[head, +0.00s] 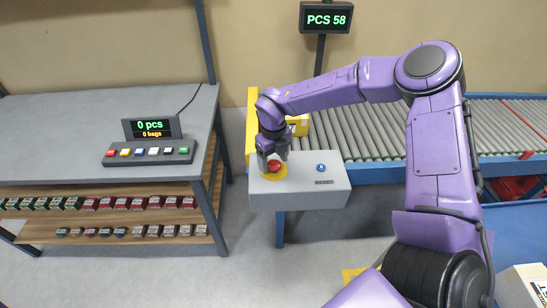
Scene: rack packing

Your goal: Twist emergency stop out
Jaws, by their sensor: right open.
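The red emergency stop button (274,166) sits on a yellow disc (268,175) on top of a grey control box (312,180). My right gripper (274,160) is right above the button, pointing down, with its jaws open. The gripper and wrist partly cover the button, and I cannot tell whether the fingers touch it. A small blue button (321,168) is on the same box, to the right. My left gripper is not in view.
A roller conveyor (370,132) runs behind the box, with a yellow carton (298,124) on it. A display (326,17) reads PCS 58. At left is a bench (60,125) with a button panel (148,152) and shelves of small boxes. Floor in front is clear.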

